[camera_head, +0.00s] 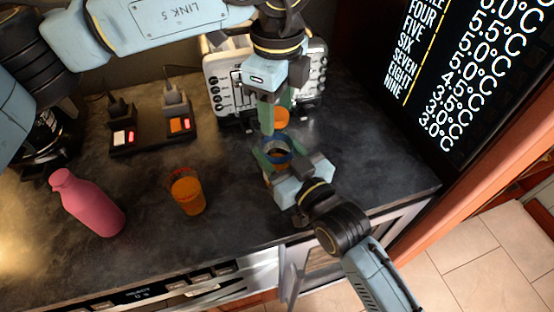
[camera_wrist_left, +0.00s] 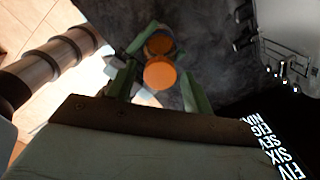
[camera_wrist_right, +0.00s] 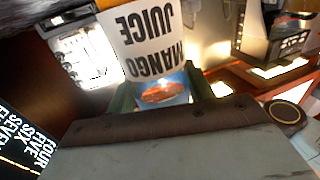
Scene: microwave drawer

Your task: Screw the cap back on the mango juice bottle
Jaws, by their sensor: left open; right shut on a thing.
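The mango juice bottle (camera_wrist_right: 140,40) has a white label that reads upside down in the right wrist view. In the head view its open, blue-edged top (camera_head: 276,149) faces up. My right gripper (camera_head: 275,162) is shut on the bottle and holds it at the counter's front right. An orange disc, seemingly the cap (camera_head: 281,117), shows just above the bottle top in the head view. My left gripper (camera_head: 274,118) is open and points down over the bottle. In the left wrist view the cap (camera_wrist_left: 160,75) lies between its spread fingers; I cannot tell whether they touch it.
A glass of orange juice (camera_head: 188,191) and a pink bottle (camera_head: 87,203) stand on the dark counter (camera_head: 150,165) to the left. A toaster (camera_head: 222,85) stands behind my left gripper. A power strip (camera_head: 150,137) with plugs lies at the back left. A dark display panel (camera_head: 450,80) is on the right.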

